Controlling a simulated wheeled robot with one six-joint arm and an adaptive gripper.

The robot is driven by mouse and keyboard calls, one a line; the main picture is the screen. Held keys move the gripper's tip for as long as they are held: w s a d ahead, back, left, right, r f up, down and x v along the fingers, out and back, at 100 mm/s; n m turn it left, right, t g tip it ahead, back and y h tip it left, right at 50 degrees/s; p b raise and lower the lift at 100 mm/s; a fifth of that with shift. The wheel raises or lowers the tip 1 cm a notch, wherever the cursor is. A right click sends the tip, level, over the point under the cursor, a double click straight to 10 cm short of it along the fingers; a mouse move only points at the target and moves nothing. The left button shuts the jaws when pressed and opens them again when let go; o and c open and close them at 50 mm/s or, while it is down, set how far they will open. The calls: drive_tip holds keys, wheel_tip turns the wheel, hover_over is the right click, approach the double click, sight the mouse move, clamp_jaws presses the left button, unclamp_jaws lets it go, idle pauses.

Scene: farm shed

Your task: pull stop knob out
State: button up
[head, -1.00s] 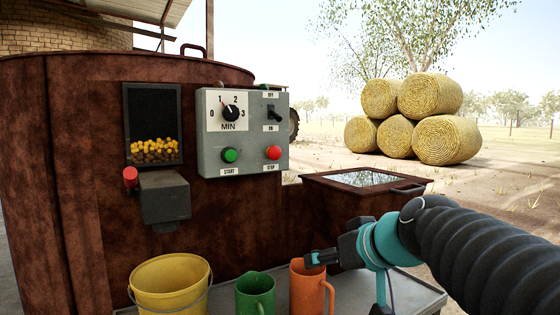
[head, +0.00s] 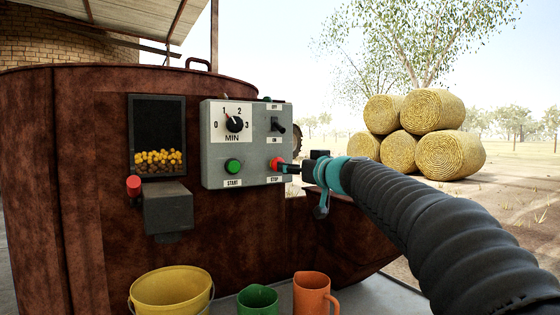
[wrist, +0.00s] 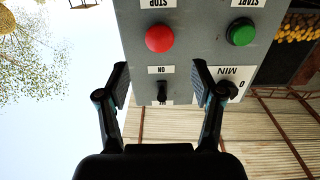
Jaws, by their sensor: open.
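The red stop knob (head: 278,166) sits at the lower right of the grey control box (head: 210,152), above its STOP label. In the wrist view the same knob (wrist: 159,38) shows whole and upside down, beyond the fingertips. My gripper (head: 290,167) is in front of the knob in the head view, coming from the right, and partly covers it. In the wrist view my gripper (wrist: 161,72) is open, with a finger to each side of the knob's line and nothing between them. I see no contact with the knob.
A green start button (head: 233,166) is left of the knob. A black toggle switch (head: 278,127) is above it and a dial (head: 235,124) at upper left. A yellow bucket (head: 172,291), green jug (head: 257,301) and orange jug (head: 312,295) stand below.

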drive_tip(key=p+x, duration=0.3)
drive_tip(key=x, duration=0.5)
drive_tip(key=shift+a, duration=0.1)
drive_tip(key=shift+c, duration=0.3)
clamp_jaws()
